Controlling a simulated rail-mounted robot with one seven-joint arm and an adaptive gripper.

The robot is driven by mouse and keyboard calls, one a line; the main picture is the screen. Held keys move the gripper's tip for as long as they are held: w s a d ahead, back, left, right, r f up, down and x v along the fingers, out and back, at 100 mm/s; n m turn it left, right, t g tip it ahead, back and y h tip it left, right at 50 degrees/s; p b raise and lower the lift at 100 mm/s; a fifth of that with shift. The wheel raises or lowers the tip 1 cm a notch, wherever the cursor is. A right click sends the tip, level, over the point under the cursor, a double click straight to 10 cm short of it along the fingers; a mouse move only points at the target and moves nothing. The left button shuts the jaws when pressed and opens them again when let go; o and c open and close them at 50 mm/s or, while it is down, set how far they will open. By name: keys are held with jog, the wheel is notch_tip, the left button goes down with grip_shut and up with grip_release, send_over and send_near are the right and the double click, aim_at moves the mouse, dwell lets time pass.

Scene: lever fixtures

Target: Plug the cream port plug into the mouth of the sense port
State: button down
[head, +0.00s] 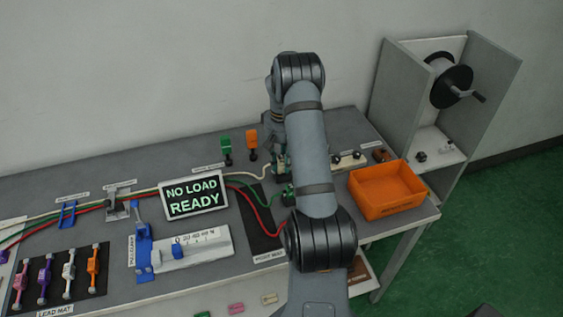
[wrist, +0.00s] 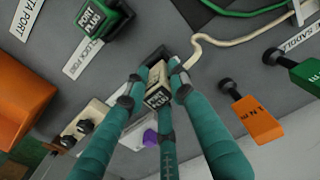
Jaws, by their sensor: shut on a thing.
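My gripper (wrist: 158,92) is shut on a cream block with a dark label, which I take as the cream port plug (wrist: 157,76). Its teal fingers close around the block's sides. A cream cable (wrist: 215,41) runs up to the block's right side. A dark piece (wrist: 153,54) shows just behind the plug; I cannot tell whether it is the sense port or whether the plug touches it. No sense port label is readable. In the head view my arm hides most of the gripper and the plug.
A green port plug (wrist: 97,20) stands at upper left in the wrist view. Orange (wrist: 258,118) and green (wrist: 307,74) pieces are at right. A cream block with black knobs (wrist: 88,122) and an orange bin (head: 388,192) are near. A display (head: 194,195) stands left of my arm.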

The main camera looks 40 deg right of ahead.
jog(key=shift+f+b, duration=0.5)
jog(key=shift+f, duration=0.2)
jog(key=c, duration=1.4)
grip_release()
notch_tip(320, 180, up, 12)
notch_tip(320, 180, down, 12)
jog(key=shift+r+p, duration=0.55)
jog(key=shift+r, duration=0.1)
jog(key=shift+f, duration=0.2)
